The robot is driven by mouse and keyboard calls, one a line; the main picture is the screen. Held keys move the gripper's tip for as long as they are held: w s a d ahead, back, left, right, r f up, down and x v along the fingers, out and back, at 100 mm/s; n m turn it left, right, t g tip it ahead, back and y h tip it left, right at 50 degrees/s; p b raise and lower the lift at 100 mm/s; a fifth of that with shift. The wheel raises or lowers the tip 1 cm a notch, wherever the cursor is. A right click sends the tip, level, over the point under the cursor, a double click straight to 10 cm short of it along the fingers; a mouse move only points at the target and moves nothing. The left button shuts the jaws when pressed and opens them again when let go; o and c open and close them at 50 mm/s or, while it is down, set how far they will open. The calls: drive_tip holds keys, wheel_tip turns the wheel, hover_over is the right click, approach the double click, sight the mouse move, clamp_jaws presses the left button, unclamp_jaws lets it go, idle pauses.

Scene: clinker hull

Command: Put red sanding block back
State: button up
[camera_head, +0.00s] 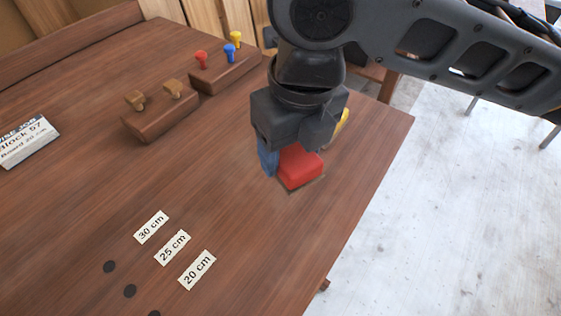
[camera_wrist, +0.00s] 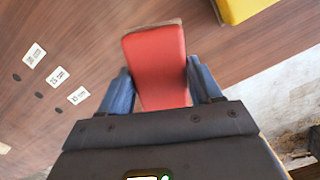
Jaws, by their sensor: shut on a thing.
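The red sanding block (camera_head: 299,166) is between the blue fingers of my gripper (camera_head: 284,168), near the right edge of the wooden table. In the wrist view the red sanding block (camera_wrist: 157,62) lies between both blue fingers of my gripper (camera_wrist: 163,90), which are shut on it. A brownish base edge shows under the block in the head view. I cannot tell whether the block touches the table. My wrist hides part of the block in the head view.
A yellow block (camera_wrist: 243,8) lies close by, mostly hidden behind my wrist in the head view (camera_head: 342,121). Wooden racks with pegs (camera_head: 160,112) (camera_head: 225,68) stand at the back. Labels (camera_head: 173,247) and dark spots mark the front left. The table's right edge is near.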

sight(278, 183)
drive_tip(key=shift+w+a+f, duration=0.15)
drive_tip(key=shift+a+f, duration=0.3)
drive_tip(key=shift+a, duration=0.35)
drive_tip(key=shift+a+f, duration=0.1)
drive_tip(key=shift+f, duration=1.95)
drive_tip(key=shift+f, duration=0.15)
drive_tip(key=o, duration=1)
drive_tip(key=r, duration=0.4)
drive_tip(key=s+r, duration=0.1)
drive_tip(key=r, duration=0.7)
drive_tip(key=shift+s+d+r, duration=0.15)
drive_tip(key=shift+d, duration=0.2)
